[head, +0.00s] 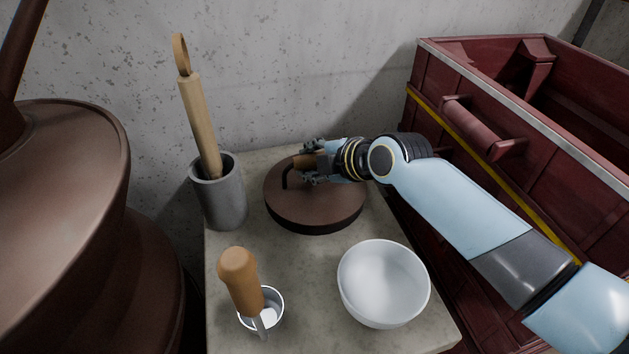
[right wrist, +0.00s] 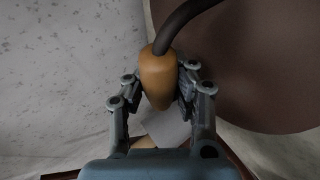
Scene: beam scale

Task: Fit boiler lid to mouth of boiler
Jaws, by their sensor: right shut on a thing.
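The boiler lid (head: 315,208) is a round dark brown disc with a handle on top. It sits on the pale stone-topped stand, and it also shows in the right wrist view (right wrist: 250,65). Its handle has a wooden grip (right wrist: 157,78) on a dark bent rod. My right gripper (head: 312,162) is shut on this wooden grip, with a finger on each side in the right wrist view. The boiler (head: 65,190) is the large copper-brown vessel at the left of the head view. Its mouth cannot be made out clearly. My left gripper is not in view.
On the stand (head: 305,325) are a grey cylinder (head: 222,195) holding a tall wooden tool (head: 200,125), a small metal cup (head: 262,310) with a wooden-handled tool (head: 240,280), and a white bowl (head: 383,283). A dark red bin (head: 480,165) stands right. A concrete wall is behind.

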